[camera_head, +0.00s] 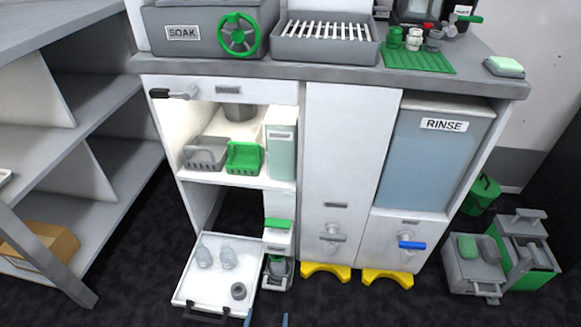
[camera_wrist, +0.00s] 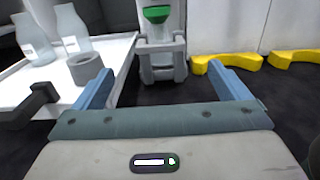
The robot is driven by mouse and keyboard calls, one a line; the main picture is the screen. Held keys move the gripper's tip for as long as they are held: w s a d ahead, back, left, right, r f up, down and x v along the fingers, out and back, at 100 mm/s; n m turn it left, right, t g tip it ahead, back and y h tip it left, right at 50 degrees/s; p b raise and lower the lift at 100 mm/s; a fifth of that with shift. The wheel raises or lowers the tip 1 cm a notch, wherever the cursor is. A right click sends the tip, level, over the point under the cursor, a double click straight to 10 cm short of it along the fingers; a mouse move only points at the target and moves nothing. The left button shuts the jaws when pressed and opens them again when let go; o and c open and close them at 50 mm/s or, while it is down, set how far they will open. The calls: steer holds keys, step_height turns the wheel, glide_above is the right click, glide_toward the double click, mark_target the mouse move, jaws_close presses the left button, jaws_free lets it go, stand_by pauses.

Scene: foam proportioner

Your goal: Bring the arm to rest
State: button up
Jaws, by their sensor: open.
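My gripper (camera_wrist: 168,88) is open and empty in the wrist view, its two blue fingers spread wide apart. In the head view only the blue fingertips (camera_head: 267,318) show at the bottom edge, in front of the cabinet and right of the lowered white door tray (camera_head: 205,295). In the wrist view the tray (camera_wrist: 122,55) is to the left of the fingers. Beyond the gap between the fingers stands a grey holder (camera_wrist: 160,66) at the foot of the dispenser with a green part. The rest of my arm is out of view.
Two clear bottles (camera_head: 227,258) and a grey ring (camera_head: 238,291) are on the tray, whose dark handle (camera_wrist: 30,105) juts out. Yellow feet (camera_head: 326,271) stick out under the cabinet. Grey and green caddies (camera_head: 500,255) stand at right. The dark floor in front is clear.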

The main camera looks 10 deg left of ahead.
steer(key=w+d+r+m+g+h+p, duration=0.3)
steer(key=d+r+m+g+h+p, duration=0.25)
steer(key=r, duration=0.95)
steer(key=w+d+r+m+g+h+p, duration=0.25)
steer(key=r+m+g+p, duration=0.5)
steer(key=r, duration=0.85)
steer(key=w+d+r+m+g+h+p, duration=0.3)
steer(key=r+m, duration=0.5)
steer(key=r, duration=0.7)
steer(key=s+d+r+m+y+p, duration=0.3)
steer(key=s+d+r+m+p, duration=0.1)
steer(key=r, duration=1)
steer(key=s+d+r+m+y+p, duration=0.3)
steer(key=d+r+m+p, duration=0.3)
steer(key=r, duration=0.8)
steer(key=s+d+r+m+y+p, duration=0.4)
steer(key=d+r+p, duration=0.3)
steer(key=r, duration=0.7)
steer(key=shift+s+d+r+m+t+y+p, duration=0.2)
steer(key=shift+s+m+t+y+p, duration=0.3)
steer(key=shift+p, duration=0.65)
